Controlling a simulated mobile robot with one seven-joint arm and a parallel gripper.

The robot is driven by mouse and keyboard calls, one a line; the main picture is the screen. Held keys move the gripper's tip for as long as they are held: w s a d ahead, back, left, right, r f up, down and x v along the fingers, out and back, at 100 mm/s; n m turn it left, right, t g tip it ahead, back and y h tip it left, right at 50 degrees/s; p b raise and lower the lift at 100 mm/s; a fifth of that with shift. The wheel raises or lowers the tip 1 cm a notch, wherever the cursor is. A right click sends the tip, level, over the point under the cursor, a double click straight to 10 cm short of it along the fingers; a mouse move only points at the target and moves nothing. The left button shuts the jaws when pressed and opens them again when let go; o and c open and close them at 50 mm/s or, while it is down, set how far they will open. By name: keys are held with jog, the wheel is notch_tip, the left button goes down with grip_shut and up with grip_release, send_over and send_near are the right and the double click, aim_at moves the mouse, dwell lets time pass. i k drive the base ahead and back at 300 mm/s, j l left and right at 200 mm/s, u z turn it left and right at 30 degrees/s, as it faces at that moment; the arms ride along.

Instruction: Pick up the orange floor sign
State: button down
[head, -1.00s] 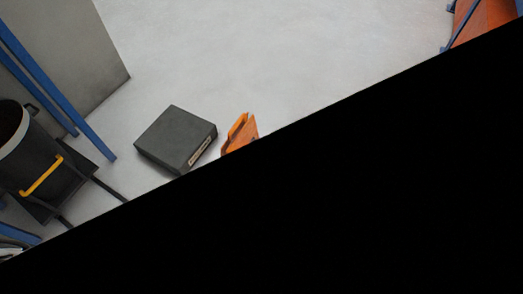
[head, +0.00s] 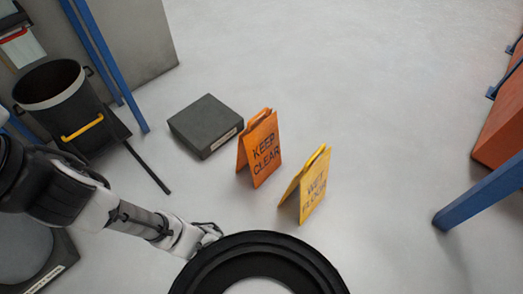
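An orange floor sign (head: 262,150) reading "KEEP CLEAR" stands upright on the grey floor near the middle of the head view. It is a folded A-frame shape, with a handle at its top. My gripper (head: 212,232) is at the end of my arm, below and to the left of the sign and apart from it. The gripper is small and partly hidden here, so its fingers cannot be made out clearly. I see nothing held in it.
A yellow "WET FLOOR" sign (head: 308,187) stands right of the orange one. A dark grey box (head: 205,125) lies just left of it. A black bucket (head: 62,100) with a yellow handle is at left. Blue posts (head: 480,192) stand at both sides. Floor behind the signs is clear.

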aim_at(259, 145)
jog(key=i+j+z, duration=0.4)
jog(key=i, duration=0.25)
jog(key=i+j+z, duration=0.45)
jog(key=i+j, duration=0.05)
jog(key=i, duration=0.05)
